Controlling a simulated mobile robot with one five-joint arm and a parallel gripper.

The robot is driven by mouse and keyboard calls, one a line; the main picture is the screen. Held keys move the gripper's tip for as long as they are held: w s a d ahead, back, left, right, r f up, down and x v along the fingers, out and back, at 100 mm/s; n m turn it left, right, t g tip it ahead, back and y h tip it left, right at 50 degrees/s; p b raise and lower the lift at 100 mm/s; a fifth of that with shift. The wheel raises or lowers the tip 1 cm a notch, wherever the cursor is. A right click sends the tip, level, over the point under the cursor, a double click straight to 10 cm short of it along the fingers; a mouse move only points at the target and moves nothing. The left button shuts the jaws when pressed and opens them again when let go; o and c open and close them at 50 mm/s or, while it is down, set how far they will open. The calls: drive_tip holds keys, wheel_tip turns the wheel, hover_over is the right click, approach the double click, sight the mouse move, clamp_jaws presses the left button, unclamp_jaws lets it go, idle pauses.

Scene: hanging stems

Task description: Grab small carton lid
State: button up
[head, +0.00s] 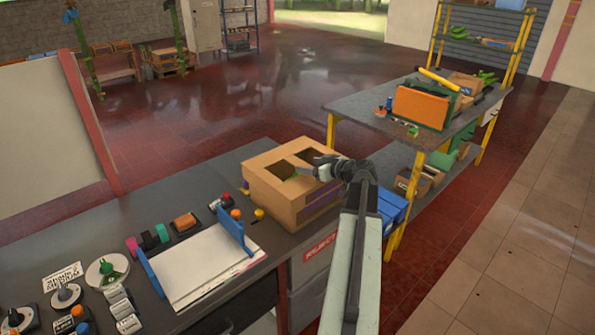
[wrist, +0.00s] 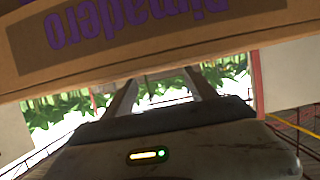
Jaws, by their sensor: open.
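A brown carton (head: 268,198) stands on the dark workbench in the head view. Its lid (head: 262,165) is the top part with two dark openings, and I cannot make out a seam all round it. In the wrist view a carton wall (wrist: 270,25) with purple upside-down lettering fills the top. My gripper (head: 318,165) is over the right part of the carton's top in the head view. In the wrist view my gripper (wrist: 162,90) has its two fingers apart, with only background between them. Whether a finger touches the carton cannot be told.
Left of the carton are a paper tray (head: 205,265) with blue ends and several small items. A blue box (head: 392,208) is right of my arm. A second bench (head: 375,100) with yellow legs stands behind.

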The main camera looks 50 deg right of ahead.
sight(301, 164)
drive_tip(key=b+x, duration=0.2)
drive_tip(key=x, duration=0.3)
drive_tip(key=shift+s+d+f, duration=0.1)
drive_tip(key=shift+d, duration=0.05)
drive_tip(key=shift+s, duration=0.1)
clamp_jaws()
drive_tip(key=shift+r, duration=0.25)
